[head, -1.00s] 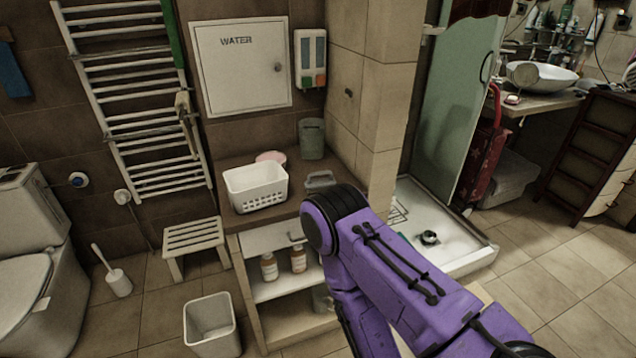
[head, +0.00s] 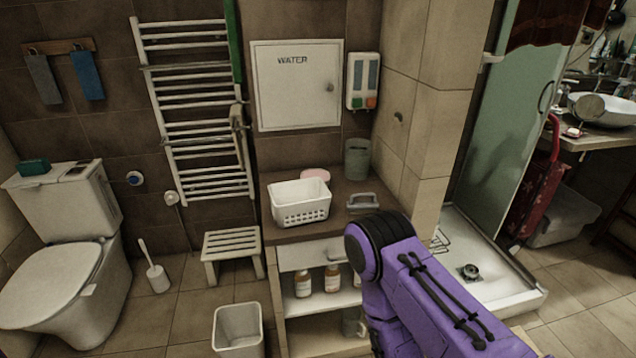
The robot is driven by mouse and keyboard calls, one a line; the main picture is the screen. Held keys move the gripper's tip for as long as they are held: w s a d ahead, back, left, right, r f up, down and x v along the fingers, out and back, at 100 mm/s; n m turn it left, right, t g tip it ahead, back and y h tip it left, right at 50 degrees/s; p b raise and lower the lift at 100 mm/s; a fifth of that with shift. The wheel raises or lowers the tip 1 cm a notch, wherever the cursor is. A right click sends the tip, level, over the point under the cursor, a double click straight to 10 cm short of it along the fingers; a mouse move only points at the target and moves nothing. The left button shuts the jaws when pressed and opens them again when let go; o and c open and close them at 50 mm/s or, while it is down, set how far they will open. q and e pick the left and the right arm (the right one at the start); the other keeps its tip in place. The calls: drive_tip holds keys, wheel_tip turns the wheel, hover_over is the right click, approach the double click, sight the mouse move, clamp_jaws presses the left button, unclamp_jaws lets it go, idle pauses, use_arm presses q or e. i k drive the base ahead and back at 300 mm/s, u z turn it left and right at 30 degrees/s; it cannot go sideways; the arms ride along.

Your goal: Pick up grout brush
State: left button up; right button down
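A grey object with a loop handle (head: 362,202), which looks like the grout brush, lies on the brown counter (head: 288,233) near its right end. My purple right arm comes in from the lower right, with its dark joint in front of the counter's right side, just below the grey object. Neither of my grippers shows in the head view, so I cannot see what they hold.
A white perforated basket (head: 300,205), a pink round item (head: 316,175) and a grey-green container (head: 357,158) stand on the counter. Bottles (head: 332,278) are on the shelf below. A bin (head: 238,328) and a stool (head: 232,245) stand to the left.

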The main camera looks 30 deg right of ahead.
sight(352, 205)
drive_tip(key=u, duration=1.95)
drive_tip(key=k, duration=1.3)
drive_tip(key=z, duration=1.65)
